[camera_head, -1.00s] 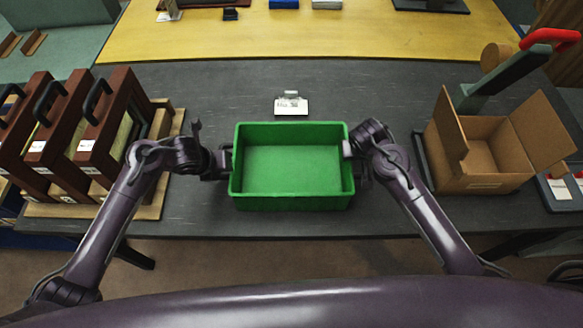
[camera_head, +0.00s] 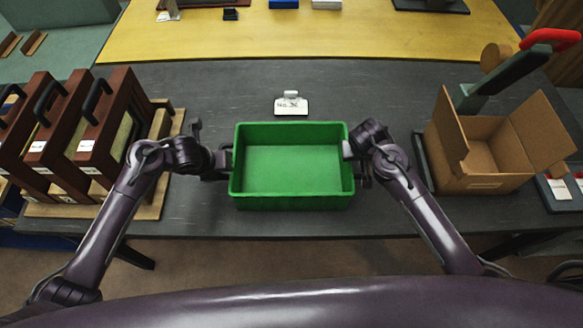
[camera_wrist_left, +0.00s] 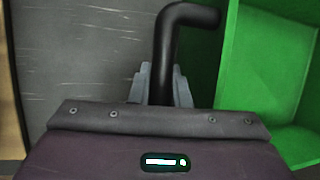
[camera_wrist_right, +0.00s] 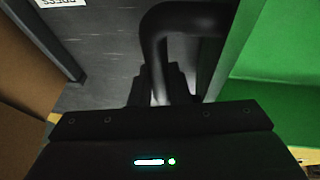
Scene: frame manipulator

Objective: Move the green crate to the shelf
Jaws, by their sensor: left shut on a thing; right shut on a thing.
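The green crate (camera_head: 293,165) is an empty, open box in the middle of the dark table in the head view. My left gripper (camera_head: 226,162) is at its left side wall and my right gripper (camera_head: 350,150) is at its right side wall. Each is shut on a black curved handle at the crate's side. The left handle (camera_wrist_left: 180,50) runs between the fingers in the left wrist view, beside the green wall (camera_wrist_left: 270,60). The right handle (camera_wrist_right: 160,45) shows likewise in the right wrist view. Whether the crate touches the table is hard to tell. No shelf is clearly identifiable.
A small label stand (camera_head: 291,105) is just behind the crate. Brown wooden cases with black handles (camera_head: 105,125) stand at the left on a board. An open cardboard box (camera_head: 485,150) stands at the right. A yellow table (camera_head: 320,35) lies behind.

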